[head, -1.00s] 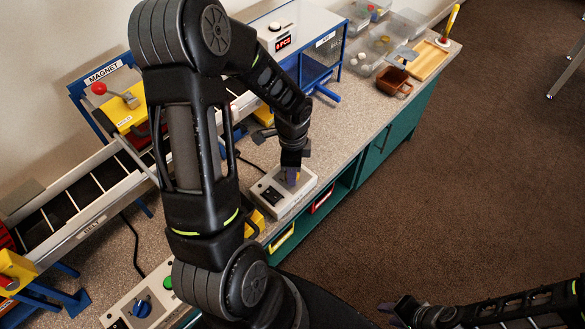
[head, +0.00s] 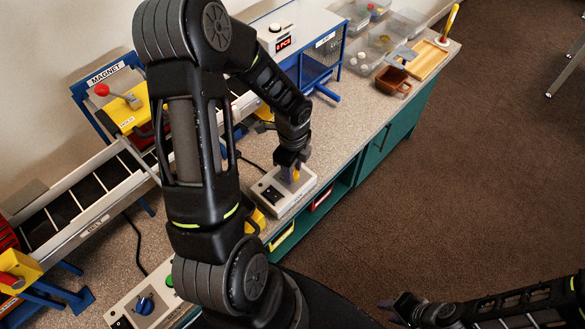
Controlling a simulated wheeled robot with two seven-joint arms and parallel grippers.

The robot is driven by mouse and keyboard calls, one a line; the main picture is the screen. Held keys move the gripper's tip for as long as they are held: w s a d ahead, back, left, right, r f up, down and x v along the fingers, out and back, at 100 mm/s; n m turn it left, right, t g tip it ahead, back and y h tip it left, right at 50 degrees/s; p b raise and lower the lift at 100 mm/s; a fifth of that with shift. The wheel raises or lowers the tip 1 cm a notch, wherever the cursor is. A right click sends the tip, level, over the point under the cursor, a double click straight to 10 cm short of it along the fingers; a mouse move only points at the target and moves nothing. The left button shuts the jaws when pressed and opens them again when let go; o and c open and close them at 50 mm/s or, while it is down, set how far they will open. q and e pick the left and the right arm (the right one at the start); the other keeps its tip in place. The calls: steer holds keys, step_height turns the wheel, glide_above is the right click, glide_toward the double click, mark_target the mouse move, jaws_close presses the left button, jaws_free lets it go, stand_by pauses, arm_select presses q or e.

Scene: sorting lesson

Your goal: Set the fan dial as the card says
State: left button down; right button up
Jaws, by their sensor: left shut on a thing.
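A pale control box (head: 283,205) with black switches on its left part sits near the bench's front edge. No card with a readable fan setting shows. My right gripper (head: 391,311) is low at the right, over the floor and away from the bench; its opening is unclear.
A second box with a blue knob (head: 144,305) and green button (head: 170,281) is at the lower left. A conveyor (head: 75,220), the magnet station (head: 130,105) and a blue-framed machine (head: 300,45) stand behind. Clear bins (head: 375,45) and a brown container (head: 394,82) are farther right.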

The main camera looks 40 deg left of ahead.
arm_select(q)
steer(key=c, duration=1)
jaws_free()
step_height(320, 180, up, 8)
steer(key=shift+f, duration=0.1)
